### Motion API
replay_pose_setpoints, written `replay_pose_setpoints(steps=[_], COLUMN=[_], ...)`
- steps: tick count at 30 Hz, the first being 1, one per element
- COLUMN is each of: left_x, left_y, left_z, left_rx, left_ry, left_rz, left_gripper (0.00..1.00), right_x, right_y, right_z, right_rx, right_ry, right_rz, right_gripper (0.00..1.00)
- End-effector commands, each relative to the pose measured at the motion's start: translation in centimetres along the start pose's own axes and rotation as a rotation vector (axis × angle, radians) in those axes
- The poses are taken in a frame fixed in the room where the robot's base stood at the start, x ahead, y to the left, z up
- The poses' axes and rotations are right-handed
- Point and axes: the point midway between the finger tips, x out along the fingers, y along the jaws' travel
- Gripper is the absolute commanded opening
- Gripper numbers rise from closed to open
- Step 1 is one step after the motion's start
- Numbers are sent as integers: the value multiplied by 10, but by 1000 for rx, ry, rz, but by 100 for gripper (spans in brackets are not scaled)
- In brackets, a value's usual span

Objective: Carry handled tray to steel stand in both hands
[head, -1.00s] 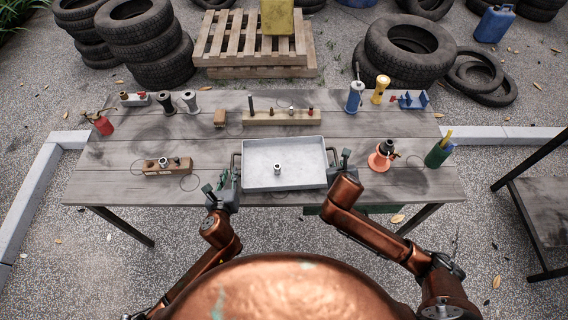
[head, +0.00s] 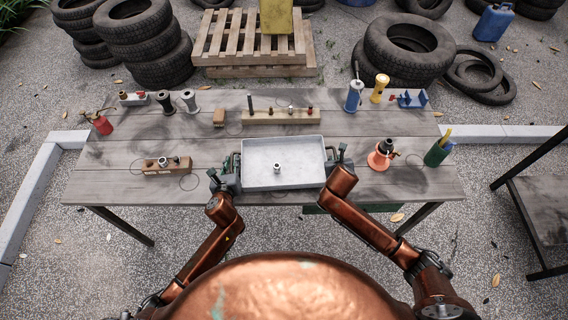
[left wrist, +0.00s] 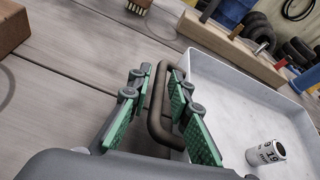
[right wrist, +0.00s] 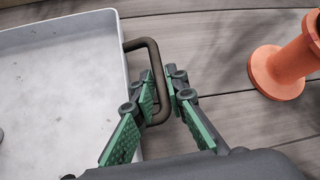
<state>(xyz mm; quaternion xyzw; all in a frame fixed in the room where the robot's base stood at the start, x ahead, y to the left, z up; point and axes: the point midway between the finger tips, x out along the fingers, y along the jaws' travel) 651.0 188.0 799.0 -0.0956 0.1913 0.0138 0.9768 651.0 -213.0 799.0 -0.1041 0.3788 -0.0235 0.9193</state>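The handled tray (head: 284,183) is a shallow grey-white tray at the table's front edge, with a dark bar handle on each side. A small labelled cylinder (left wrist: 265,153) stands inside it. My left gripper (left wrist: 156,80) has its green-padded fingers on both sides of the left handle (left wrist: 158,115), with small gaps showing. My right gripper (right wrist: 160,78) has its fingers close against the right handle (right wrist: 151,55), and looks shut on it. A dark metal stand (head: 545,205) at the right edge may be the steel stand; it is partly cut off.
An orange spool-like part (head: 380,160) and a green cup (head: 437,155) stand right of the tray. A wooden block with fittings (head: 167,166) lies to the left, and a longer one (head: 281,117) behind. Open ground lies between table and stand.

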Motion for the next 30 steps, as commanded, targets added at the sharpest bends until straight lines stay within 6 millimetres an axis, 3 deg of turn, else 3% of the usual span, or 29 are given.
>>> replay_pose_setpoints(steps=[8, 30], left_x=[0, -1], left_y=[0, -1], left_z=[0, 3], left_rx=[0, 0], left_ry=[0, -3], left_rz=[0, -1], left_gripper=[0, 0], right_x=[0, -2], right_y=[0, -1], right_z=[0, 2], right_rx=[0, 0], right_ry=[0, -2], right_rz=[0, 0], right_gripper=[0, 0])
